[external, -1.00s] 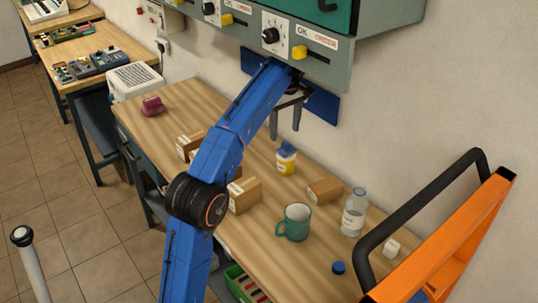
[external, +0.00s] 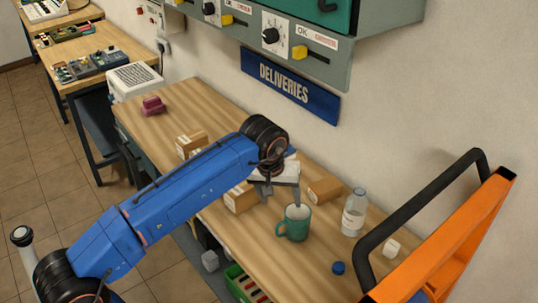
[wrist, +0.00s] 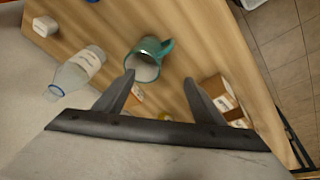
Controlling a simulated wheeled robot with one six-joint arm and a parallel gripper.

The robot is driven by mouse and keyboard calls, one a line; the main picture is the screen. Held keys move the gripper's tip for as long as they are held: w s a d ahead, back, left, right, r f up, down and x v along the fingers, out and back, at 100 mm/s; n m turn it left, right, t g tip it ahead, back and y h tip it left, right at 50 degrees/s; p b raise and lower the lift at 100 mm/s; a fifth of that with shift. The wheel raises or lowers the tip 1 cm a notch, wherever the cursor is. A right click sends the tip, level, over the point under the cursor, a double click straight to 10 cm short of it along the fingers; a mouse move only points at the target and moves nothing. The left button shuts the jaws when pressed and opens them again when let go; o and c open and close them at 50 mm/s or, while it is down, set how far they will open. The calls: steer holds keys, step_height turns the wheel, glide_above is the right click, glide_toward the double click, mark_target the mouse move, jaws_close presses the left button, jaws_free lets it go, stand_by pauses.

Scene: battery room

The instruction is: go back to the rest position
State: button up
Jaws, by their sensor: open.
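My blue arm reaches in from the lower left in the external view. My gripper (external: 282,195) is above the wooden workbench, close to the teal mug (external: 294,223). In the wrist view, my gripper (wrist: 159,80) has its two dark fingers spread apart with nothing held between them. The mug (wrist: 142,66) shows beyond the fingertips there. I cannot tell how far apart gripper and mug are.
The workbench (external: 255,238) bears a clear bottle (external: 353,213), a white cube (external: 391,247), a blue cap (external: 338,268) and cardboard boxes (external: 325,190). A "DELIVERIES" sign (external: 290,86) is on the wall. An orange frame with a black handle (external: 420,205) stands right.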

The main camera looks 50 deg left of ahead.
steer(key=s+d+f+m+t+h, duration=0.1)
steer(key=s+d+f+m, duration=0.25)
steer(key=s+f, duration=0.4)
steer(key=s+d+f+m+t, duration=0.1)
steer(key=s+d+f+m, duration=0.25)
steer(key=s+f, duration=0.4)
steer(key=s+a+f, duration=0.1)
steer(key=s+f, duration=0.2)
steer(key=f, duration=0.3)
steer(key=s+a+f+m, duration=0.1)
steer(key=s+f, duration=0.2)
steer(key=f, duration=0.3)
steer(key=shift+s+a+f+g, duration=0.25)
steer(key=shift+s+a+g, duration=0.05)
steer(key=shift+a, duration=0.05)
